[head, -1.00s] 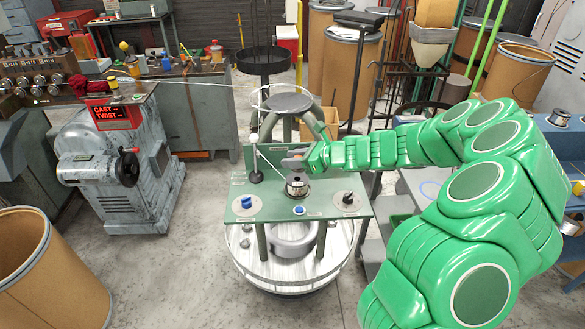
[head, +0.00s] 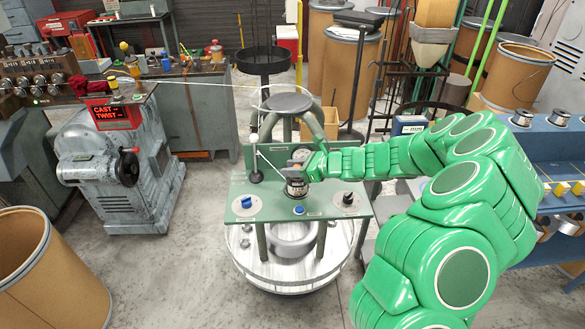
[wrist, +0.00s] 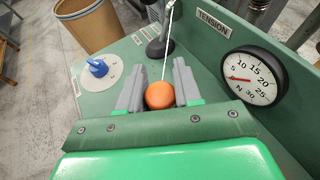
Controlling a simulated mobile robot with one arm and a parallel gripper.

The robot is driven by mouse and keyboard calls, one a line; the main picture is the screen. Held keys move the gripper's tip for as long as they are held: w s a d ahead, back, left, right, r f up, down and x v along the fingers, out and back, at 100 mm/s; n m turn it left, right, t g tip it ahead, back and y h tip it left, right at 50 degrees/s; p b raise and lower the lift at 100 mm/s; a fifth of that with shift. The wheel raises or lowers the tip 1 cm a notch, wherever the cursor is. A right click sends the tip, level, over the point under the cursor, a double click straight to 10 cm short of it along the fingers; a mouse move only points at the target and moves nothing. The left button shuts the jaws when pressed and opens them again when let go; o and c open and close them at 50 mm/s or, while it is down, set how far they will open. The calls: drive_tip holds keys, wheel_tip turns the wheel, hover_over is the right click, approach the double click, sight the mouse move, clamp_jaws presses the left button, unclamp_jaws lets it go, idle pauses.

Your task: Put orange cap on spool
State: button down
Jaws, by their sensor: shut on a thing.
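The orange cap (wrist: 160,96) is round and sits between the two grey fingers of my gripper (wrist: 158,92) in the wrist view. In the head view my gripper (head: 297,167) is over the green panel, just above the spool (head: 296,188). The gripper is shut on the cap. The spool is a short, dark and silver cylinder standing near the middle of the panel. The cap and fingers hide the spool in the wrist view. I cannot tell whether the cap touches the spool.
The green panel (head: 268,208) carries a blue knob (head: 246,202), a black knob (head: 348,199) and, close by, a tension dial (wrist: 251,77). A thin rod with a white ball (head: 253,138) stands left of the gripper. A blue rack (head: 545,150) with spools is at right.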

drive_tip(key=shift+f, duration=0.5)
drive_tip(key=c, duration=0.8)
unclamp_jaws()
